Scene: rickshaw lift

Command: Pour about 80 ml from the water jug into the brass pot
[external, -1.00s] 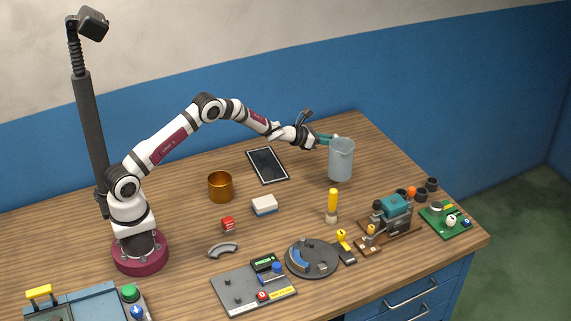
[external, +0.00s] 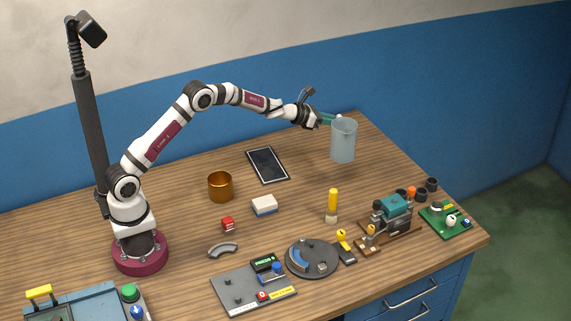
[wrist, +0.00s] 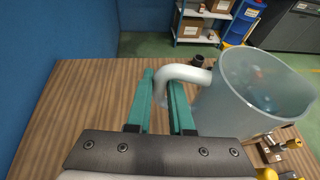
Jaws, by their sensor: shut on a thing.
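The water jug (external: 343,142) is a translucent grey-blue vessel with a white handle. It is upright and held above the right back part of the table. My gripper (external: 328,118) is at the jug's left side, shut on its handle. In the wrist view the teal fingers (wrist: 168,98) close around the white handle, and the jug (wrist: 250,98) fills the right side. Bluish water shows inside. The brass pot (external: 220,187) stands open and upright on the table, left of the jug and well apart from it. It is not in the wrist view.
A dark tablet (external: 267,164) lies between pot and jug. A white and blue block (external: 264,205), a red cube (external: 228,223) and a yellow-topped tool (external: 332,204) stand in front. A teal machine (external: 394,213) is at the right. The table's back left is clear.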

